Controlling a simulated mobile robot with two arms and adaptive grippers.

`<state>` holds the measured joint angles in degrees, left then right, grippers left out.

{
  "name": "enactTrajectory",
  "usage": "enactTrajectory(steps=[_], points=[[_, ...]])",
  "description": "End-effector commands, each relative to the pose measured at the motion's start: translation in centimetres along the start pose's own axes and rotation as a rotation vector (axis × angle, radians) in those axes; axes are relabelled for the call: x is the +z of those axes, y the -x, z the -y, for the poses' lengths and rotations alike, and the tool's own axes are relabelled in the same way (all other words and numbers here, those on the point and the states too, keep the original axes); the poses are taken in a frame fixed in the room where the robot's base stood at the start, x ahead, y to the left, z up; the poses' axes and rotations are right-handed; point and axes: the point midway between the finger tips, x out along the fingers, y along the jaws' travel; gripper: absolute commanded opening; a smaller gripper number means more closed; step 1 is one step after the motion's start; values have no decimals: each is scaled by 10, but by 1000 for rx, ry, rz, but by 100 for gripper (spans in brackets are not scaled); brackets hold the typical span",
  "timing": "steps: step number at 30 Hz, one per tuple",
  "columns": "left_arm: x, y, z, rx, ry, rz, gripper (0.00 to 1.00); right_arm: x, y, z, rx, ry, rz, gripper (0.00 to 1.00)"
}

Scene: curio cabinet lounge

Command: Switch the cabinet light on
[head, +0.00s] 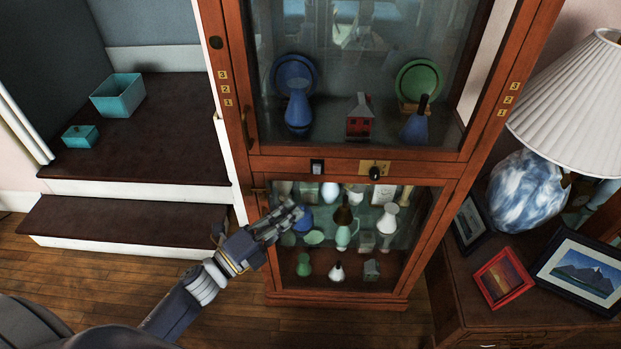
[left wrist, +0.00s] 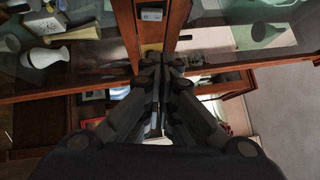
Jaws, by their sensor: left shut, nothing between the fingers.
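The wooden cabinet (head: 435,166) stands in the middle of the head view, with glass doors above and below a cross rail. On the rail sits a small dark rocker switch with a pale face (head: 317,167). To its right is a black knob (head: 375,173) on a brass plate (head: 364,165). My left gripper (head: 297,212) is shut and empty, in front of the lower glass door, below and left of the switch. In the left wrist view its closed fingers (left wrist: 160,62) point at the cabinet woodwork, with a small grey switch-like piece (left wrist: 151,14) beyond. My right gripper is out of view.
Vases and plates fill the cabinet behind glass. Dark steps with a teal box (head: 118,96) and a smaller one (head: 80,136) stand left. A side table at right holds a lamp (head: 528,190) and framed pictures (head: 503,277). Wooden floor (head: 100,275) is clear at lower left.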

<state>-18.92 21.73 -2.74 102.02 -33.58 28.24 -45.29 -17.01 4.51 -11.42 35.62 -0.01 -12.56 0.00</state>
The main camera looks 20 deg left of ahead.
Motion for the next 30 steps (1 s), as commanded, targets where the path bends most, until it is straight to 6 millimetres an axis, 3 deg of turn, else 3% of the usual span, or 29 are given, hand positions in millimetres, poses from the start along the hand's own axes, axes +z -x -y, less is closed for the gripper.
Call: enactTrajectory(steps=[9,12,19,30], points=[[0,-65,4,-3,1,0,0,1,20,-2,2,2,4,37],[12,-76,3,0,-1,0,0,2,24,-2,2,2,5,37],[26,-89,1,0,1,0,0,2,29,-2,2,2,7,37],[28,-91,0,0,1,-1,0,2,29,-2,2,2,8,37]])
